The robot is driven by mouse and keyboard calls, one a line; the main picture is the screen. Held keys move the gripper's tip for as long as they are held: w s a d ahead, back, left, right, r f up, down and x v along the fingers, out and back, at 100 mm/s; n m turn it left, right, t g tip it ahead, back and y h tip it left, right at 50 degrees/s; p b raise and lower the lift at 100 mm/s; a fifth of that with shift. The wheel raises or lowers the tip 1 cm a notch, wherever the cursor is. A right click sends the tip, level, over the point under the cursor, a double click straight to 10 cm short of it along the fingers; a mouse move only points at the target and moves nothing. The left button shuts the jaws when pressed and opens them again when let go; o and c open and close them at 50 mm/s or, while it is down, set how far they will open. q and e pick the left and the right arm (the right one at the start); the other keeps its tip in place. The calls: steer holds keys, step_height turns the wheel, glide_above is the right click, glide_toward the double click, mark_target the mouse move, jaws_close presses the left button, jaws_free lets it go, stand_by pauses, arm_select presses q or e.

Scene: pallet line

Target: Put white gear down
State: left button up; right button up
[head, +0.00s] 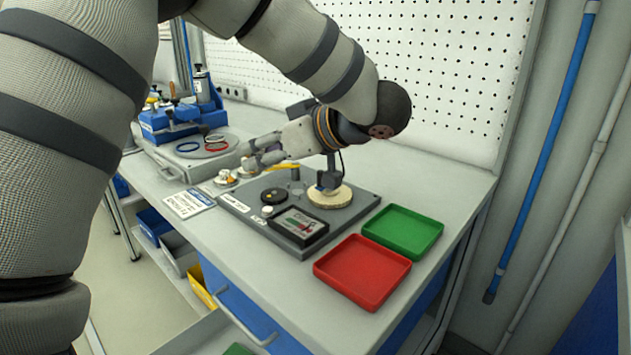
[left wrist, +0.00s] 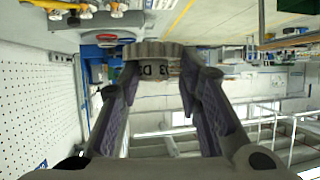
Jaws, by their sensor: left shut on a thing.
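A cream disc (head: 330,196) lies on the board, under my wrist. My right gripper is not in view.
A red tray (head: 362,271) and a green tray (head: 403,231), both empty, stand right of the board. A black box (head: 298,226) is on the board. A round grey plate (head: 207,146) and a blue fixture (head: 180,120) are behind left. A pegboard (head: 440,75) backs the bench.

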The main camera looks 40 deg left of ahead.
arm_select(q)
steer(key=w+a+f, duration=0.1)
steer(key=w+f, duration=0.1)
steer(key=w, duration=0.3)
steer(key=b, duration=0.3)
glide_above(302, 195)
step_height(302, 195, down, 8)
steer(key=shift+s+d, duration=0.1)
steer(key=shift+s, duration=0.05)
steer(key=shift+f, duration=1.55)
steer(key=o, duration=1.1)
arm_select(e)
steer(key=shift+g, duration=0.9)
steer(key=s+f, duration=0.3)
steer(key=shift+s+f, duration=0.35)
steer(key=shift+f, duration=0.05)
arm_select(q)
steer(key=shift+d+r, duration=0.1)
steer(key=shift+r, duration=0.2)
steer(key=v, duration=0.7)
steer(key=shift+d, duration=0.1)
